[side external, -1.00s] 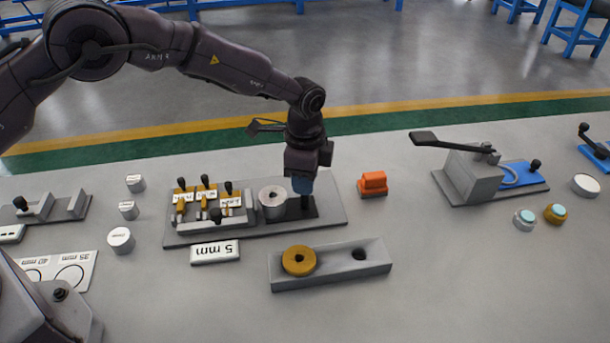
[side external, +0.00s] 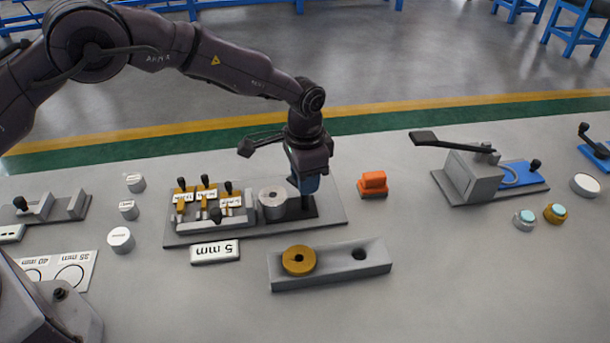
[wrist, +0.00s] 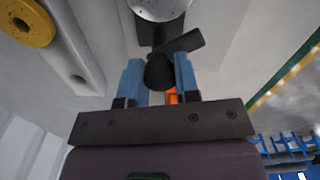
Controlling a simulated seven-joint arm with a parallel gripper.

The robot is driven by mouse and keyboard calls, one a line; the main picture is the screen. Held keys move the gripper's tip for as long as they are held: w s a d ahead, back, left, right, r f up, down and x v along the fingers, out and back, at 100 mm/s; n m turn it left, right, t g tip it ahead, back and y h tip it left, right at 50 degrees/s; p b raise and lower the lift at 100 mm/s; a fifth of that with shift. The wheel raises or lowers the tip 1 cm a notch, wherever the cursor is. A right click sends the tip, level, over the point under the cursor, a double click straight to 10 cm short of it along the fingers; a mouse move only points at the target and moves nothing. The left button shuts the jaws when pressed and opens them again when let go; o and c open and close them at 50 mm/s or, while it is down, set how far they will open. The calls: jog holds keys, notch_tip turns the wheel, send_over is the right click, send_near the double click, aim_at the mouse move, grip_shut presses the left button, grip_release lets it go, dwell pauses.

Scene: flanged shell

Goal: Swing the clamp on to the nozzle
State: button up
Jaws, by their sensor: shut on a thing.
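The clamp (wrist: 185,43) is a dark bar with a rounded black knob (wrist: 159,72), seen in the wrist view on a dark base beside a round grey flanged part (wrist: 160,6). My gripper (wrist: 158,68) has its blue fingers on either side of the knob, shut on it. In the side view my gripper (side external: 307,188) points down just right of the grey round part (side external: 272,203), which has a hole in its top and stands on the grey fixture plate (side external: 335,212). My fingers hide most of the clamp there. I cannot tell which portion is the nozzle.
Left on the plate are several small yellow-and-black levers (side external: 205,190). In front lies a grey block (side external: 330,273) with a yellow ring (side external: 298,260). An orange block (side external: 373,184) stands to the right, and a lever press (side external: 470,175) beyond it. Bench between them is clear.

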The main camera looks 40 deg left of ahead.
jog(key=n, duration=0.5)
jog(key=shift+n, duration=0.3)
jog(key=n, duration=0.5)
jog(key=shift+n, duration=0.4)
jog(key=shift+r, duration=0.1)
jog(key=o, duration=0.9)
notch_tip(320, 180, up, 13)
jog(key=shift+f, duration=0.1)
